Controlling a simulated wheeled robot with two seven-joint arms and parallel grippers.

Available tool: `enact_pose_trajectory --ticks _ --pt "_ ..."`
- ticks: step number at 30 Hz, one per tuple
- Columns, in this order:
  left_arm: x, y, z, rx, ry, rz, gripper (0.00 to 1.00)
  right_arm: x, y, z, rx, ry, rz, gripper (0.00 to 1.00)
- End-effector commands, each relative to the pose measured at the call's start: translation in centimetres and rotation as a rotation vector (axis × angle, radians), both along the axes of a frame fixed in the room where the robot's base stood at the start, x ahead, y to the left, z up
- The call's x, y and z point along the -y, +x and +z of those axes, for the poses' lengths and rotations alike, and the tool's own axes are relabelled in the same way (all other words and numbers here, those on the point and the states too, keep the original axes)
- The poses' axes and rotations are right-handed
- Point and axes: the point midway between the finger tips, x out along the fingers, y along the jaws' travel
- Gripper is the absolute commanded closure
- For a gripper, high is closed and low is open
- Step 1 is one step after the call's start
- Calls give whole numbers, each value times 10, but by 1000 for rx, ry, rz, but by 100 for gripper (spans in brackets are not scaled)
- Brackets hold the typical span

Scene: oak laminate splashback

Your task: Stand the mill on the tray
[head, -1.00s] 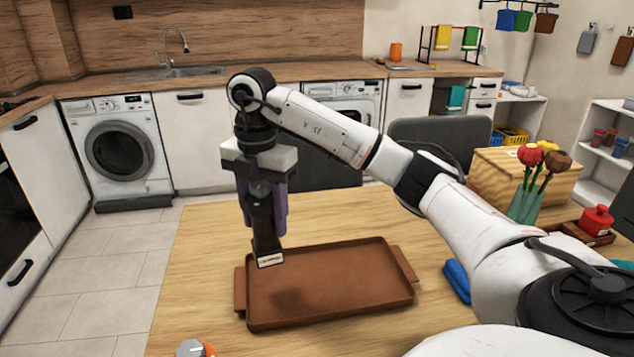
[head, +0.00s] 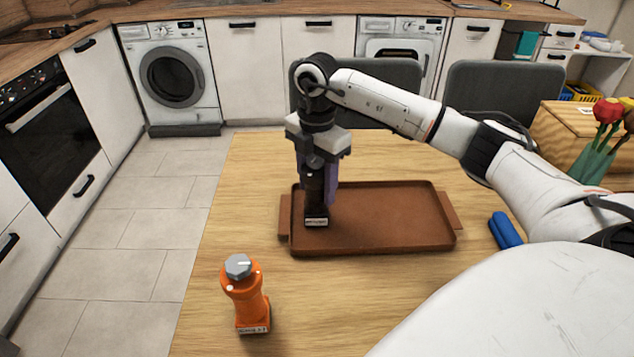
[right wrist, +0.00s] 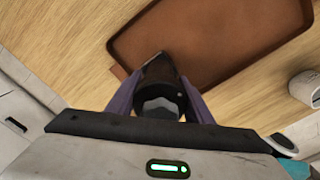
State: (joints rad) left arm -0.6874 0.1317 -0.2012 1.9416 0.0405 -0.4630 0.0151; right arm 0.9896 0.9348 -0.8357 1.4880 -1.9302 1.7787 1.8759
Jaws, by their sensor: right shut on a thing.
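The dark mill (head: 315,205) with a pale label near its foot is upright in my right gripper (head: 318,178). Its purple-sided fingers are shut on it, one on each side. In the right wrist view the mill (right wrist: 160,85) shows from above with a grey faceted knob. The brown tray (head: 385,215) lies on the table, and the mill's foot shows over its left part. I cannot tell whether the foot touches the tray. A second mill, orange with a grey knob (head: 247,298), stands on the table left of and nearer than the tray. My left gripper is not in view.
A blue folded thing (head: 505,230) lies right of the tray. A wooden box (head: 575,135) and red flowers (head: 608,112) stand at the right. Chairs (head: 505,95) are behind the table. Bare wood surrounds the tray's front and left.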

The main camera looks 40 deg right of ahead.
Motion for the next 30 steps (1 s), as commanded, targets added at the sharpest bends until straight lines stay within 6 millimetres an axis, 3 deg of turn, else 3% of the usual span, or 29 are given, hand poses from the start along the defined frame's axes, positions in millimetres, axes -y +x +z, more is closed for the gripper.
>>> enact_pose_trajectory --ticks 8,9,12,23,30 --pt "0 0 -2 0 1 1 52 0 0 -3 1 0 0 81" --pt "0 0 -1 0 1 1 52 0 0 -2 1 0 0 47" --pt "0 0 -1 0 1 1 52 0 0 -2 1 0 0 35" --pt "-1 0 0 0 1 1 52 0 1 5 3 0 0 35" --pt "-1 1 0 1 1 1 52 0 2 49 8 1 0 35"
